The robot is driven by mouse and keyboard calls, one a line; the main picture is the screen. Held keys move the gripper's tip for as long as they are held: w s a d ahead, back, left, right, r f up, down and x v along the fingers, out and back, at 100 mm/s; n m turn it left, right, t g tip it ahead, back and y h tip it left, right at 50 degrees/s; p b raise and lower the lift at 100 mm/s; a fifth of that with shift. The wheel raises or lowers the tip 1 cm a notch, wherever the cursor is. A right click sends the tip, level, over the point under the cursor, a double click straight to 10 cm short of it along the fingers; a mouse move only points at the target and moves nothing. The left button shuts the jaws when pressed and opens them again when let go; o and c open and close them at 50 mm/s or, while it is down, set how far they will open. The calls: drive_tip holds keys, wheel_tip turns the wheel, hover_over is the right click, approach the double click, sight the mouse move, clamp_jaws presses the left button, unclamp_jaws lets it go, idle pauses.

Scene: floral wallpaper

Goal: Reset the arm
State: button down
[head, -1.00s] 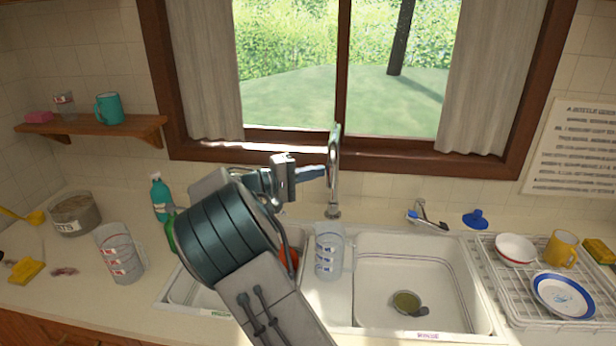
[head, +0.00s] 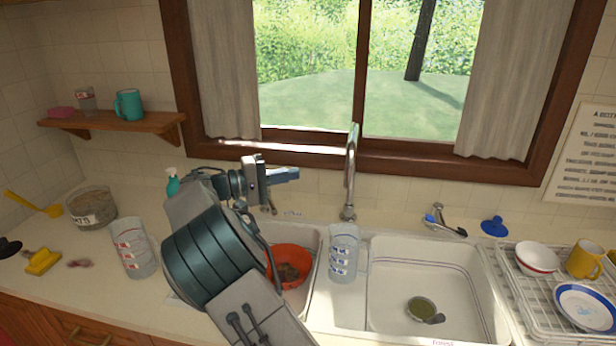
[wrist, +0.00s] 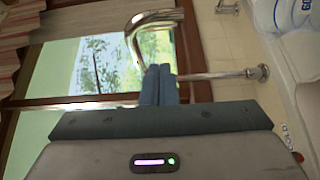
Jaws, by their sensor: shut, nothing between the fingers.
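My gripper (head: 288,174) is shut and empty, raised above the back of the sink and pointing right toward the chrome faucet (head: 350,175). In the wrist view its blue fingers (wrist: 159,85) are together, with the faucet (wrist: 150,20) just beyond them. I cannot tell the exact gap between fingertips and faucet. My arm is folded and hides part of the left sink basin and the counter behind it.
A clear measuring jug (head: 344,252) stands between the basins. An orange bowl (head: 290,262) sits in the left basin. Another jug (head: 132,248) and a pot (head: 92,207) stand on the left counter. A dish rack (head: 520,290) with dishes is at right.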

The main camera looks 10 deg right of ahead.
drive_tip(key=s+d+f+g+y, duration=0.45)
drive_tip(key=s+d+y, duration=0.55)
drive_tip(key=s+d, duration=0.35)
drive_tip(key=s+a+f+t+y, duration=0.1)
drive_tip(key=s+y, duration=0.1)
drive_tip(key=s, duration=0.5)
drive_tip(key=s+a+f+m+t+y, duration=0.1)
drive_tip(key=s+f+y, duration=0.1)
drive_tip(key=s, duration=0.5)
drive_tip(key=s+a+f+m+t+y, duration=0.1)
drive_tip(key=s+a+t+y, duration=0.1)
drive_tip(key=s, duration=0.5)
drive_tip(key=shift+s+f+y, duration=0.25)
drive_tip(key=shift+f+y, duration=0.05)
drive_tip(key=shift+y, duration=0.5)
